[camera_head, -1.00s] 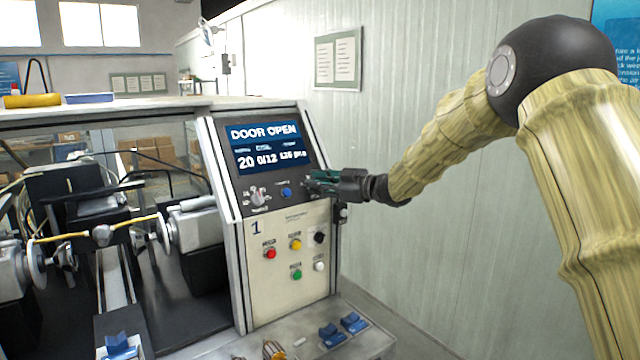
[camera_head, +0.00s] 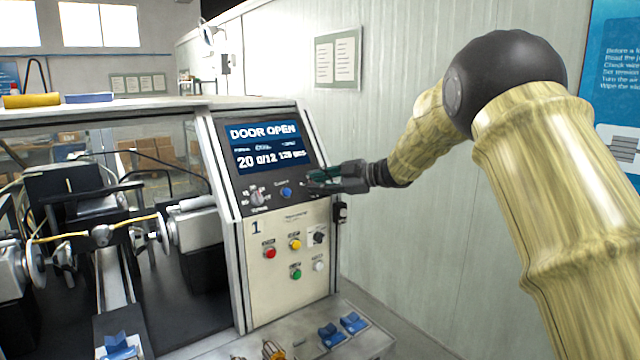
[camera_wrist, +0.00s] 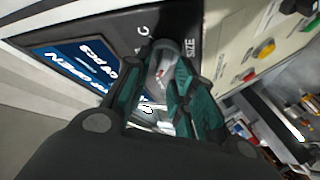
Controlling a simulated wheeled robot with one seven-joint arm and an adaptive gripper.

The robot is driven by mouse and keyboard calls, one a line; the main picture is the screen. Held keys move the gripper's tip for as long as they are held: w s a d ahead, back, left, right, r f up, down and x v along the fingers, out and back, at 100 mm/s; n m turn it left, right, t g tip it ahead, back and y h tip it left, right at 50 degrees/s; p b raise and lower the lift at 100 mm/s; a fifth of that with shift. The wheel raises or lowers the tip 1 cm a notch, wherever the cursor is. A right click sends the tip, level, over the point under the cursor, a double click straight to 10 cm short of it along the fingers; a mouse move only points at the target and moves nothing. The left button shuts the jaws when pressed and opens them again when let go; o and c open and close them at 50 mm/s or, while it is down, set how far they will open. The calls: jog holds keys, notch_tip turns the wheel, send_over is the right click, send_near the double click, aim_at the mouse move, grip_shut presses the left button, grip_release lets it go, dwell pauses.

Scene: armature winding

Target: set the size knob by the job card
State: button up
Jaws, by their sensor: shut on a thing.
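My gripper (camera_head: 316,184) is at the right side of the machine's dark control panel (camera_head: 230,185). In the wrist view its green fingers (camera_wrist: 168,72) are shut around a grey knob (camera_wrist: 162,60), beside the printed word SIZE. The fingers hide this size knob in the head view, and its pointer setting is not readable. The display (camera_head: 267,146) reads DOOR OPEN, with 20, 0/12 and a blurred third number below. I cannot identify a job card.
Left of my gripper are a blue button (camera_head: 286,193) and a grey dial knob (camera_head: 258,198). Red (camera_head: 270,253), yellow (camera_head: 295,244) and green (camera_head: 296,274) buttons sit below. The wall (camera_head: 430,200) is close at right; a framed notice (camera_head: 338,60) hangs there.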

jog(key=o, duration=0.7)
jog(key=v, duration=1.2)
jog(key=shift+w, duration=0.1)
